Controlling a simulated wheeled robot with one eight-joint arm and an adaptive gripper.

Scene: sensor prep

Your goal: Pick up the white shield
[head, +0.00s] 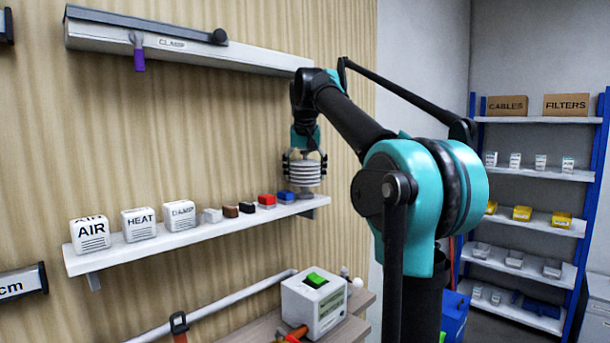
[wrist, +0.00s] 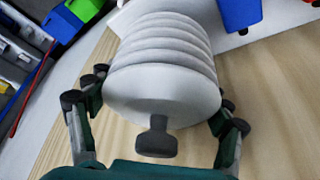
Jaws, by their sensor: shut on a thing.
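The white shield (head: 303,172) is a stack of white ribbed rings at the right end of the wall shelf. It also fills the middle of the wrist view (wrist: 163,70), with a dark knob (wrist: 156,138) on its near face. My gripper (head: 304,160) comes down on it from above, with a finger on each side. In the wrist view my gripper (wrist: 158,105) is shut on the shield. The fingertips are partly hidden behind it. I cannot tell whether the shield touches the shelf.
The shelf (head: 150,247) also holds boxes marked AIR (head: 90,234), HEAT (head: 138,224) and a third (head: 179,215), plus several small blocks. A blue block (head: 285,196) sits close left of the shield. A long clamp bar (head: 180,45) hangs above. A white device (head: 313,304) stands below.

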